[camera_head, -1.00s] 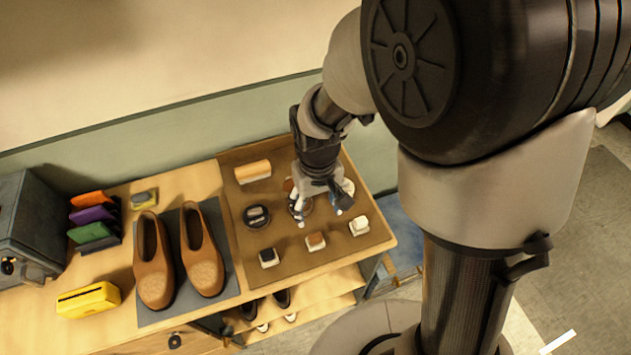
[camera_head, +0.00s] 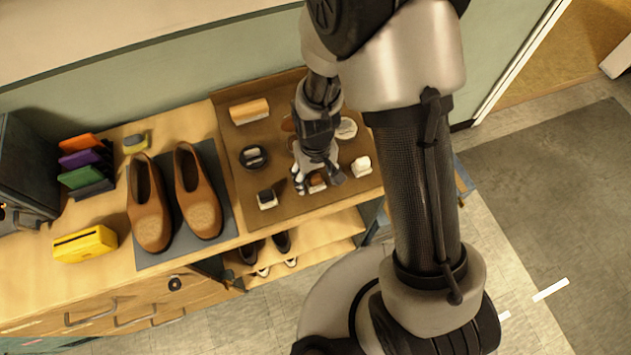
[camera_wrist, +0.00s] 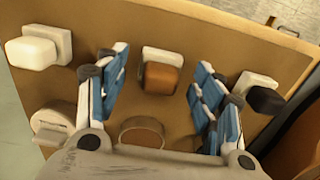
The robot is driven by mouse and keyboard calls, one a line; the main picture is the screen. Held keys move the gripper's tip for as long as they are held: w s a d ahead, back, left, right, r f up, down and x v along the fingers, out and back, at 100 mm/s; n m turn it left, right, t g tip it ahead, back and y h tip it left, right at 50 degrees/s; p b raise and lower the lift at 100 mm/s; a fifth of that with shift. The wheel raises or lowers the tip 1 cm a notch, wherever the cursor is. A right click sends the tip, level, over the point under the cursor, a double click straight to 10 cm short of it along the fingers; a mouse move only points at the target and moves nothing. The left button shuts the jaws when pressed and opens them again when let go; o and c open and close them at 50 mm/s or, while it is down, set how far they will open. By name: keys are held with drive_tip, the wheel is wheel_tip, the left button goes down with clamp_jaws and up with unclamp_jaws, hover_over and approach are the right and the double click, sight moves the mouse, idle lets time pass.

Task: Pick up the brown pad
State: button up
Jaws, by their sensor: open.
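The brown pad (camera_wrist: 161,78) shows in the wrist view as a small brown block with a white backing, lying on the brown mat (camera_wrist: 200,35). My gripper (camera_wrist: 158,100) is open, with its blue-lined fingers on either side of the pad and apart from it. In the head view my gripper (camera_head: 320,186) is over the front middle of the mat, and the brown pad (camera_head: 317,182) is partly hidden between the fingers.
A black pad (camera_wrist: 264,97) and a white pad (camera_wrist: 35,50) lie to either side of the brown one. A round tin (camera_head: 254,157) and a wood-backed brush (camera_head: 250,111) are on the mat. Brown shoes (camera_head: 198,200) stand to the left.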

drive_tip(key=shift+f, duration=0.5)
drive_tip(key=shift+c, duration=0.6)
drive_tip(key=c, duration=0.9)
